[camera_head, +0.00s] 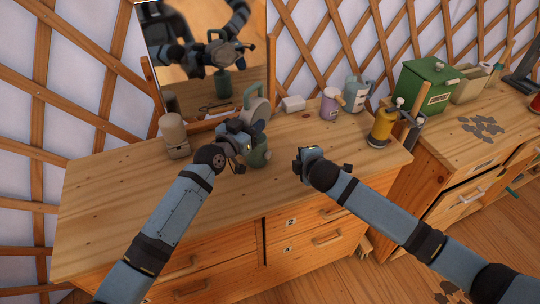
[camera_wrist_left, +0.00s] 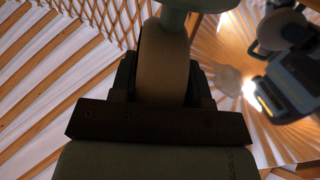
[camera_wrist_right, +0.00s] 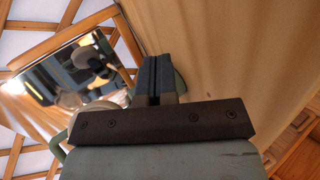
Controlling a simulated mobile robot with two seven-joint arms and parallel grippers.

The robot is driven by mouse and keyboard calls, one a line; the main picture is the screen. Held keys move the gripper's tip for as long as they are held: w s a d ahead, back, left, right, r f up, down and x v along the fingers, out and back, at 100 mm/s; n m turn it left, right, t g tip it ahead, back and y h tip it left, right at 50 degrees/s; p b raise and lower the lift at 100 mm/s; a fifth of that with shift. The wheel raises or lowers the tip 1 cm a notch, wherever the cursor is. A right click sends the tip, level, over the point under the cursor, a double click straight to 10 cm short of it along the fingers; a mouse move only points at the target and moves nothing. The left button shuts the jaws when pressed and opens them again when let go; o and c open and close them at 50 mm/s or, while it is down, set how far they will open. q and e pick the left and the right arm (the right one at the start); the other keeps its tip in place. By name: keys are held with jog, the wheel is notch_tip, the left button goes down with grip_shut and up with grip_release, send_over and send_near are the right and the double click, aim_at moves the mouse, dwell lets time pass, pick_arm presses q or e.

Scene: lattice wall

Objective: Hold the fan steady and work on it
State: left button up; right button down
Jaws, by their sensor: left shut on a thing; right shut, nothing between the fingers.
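In the left wrist view the fingers (camera_wrist_left: 160,85) close around a thick tan post (camera_wrist_left: 165,60), with a pale green part above. My right gripper (camera_head: 303,160) is shut and empty, to the right of the fan and apart from it. In the right wrist view its fingertips (camera_wrist_right: 153,75) are together, with a green edge behind them.
The mirror (camera_head: 205,90) reflects my arms. A beige canister (camera_head: 174,135) stands left of the fan. The dresser's left front is bare.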

aim_at(268, 155)
jog(key=s+n+t, duration=0.2)
jog(key=s+n, duration=0.1)
jog(key=n, duration=0.1)
jog(key=shift+s+d+f+t, duration=0.25)
jog(key=shift+d+f+t, duration=0.15)
jog(key=shift+s+r+n+t, duration=0.1)
jog(key=shift+s+n+t, duration=0.5)
jog(key=shift+s+n, duration=0.45)
jog(key=shift+w, duration=0.3)
jog(key=shift+w+a, duration=0.9)
jog(key=shift+a, duration=0.25)
jog(key=shift+w+a, duration=0.85)
jog(key=shift+a, duration=0.3)
jog(key=shift+w+a, duration=0.9)
jog(key=shift+a, duration=0.25)
jog(key=shift+w+a, duration=0.25)
jog(key=shift+a, duration=0.1)
jog(key=shift+w+a, duration=0.35)
jog(key=shift+a, duration=0.05)
jog(key=shift+s+d, duration=0.6)
jog(key=shift+d, duration=0.15)
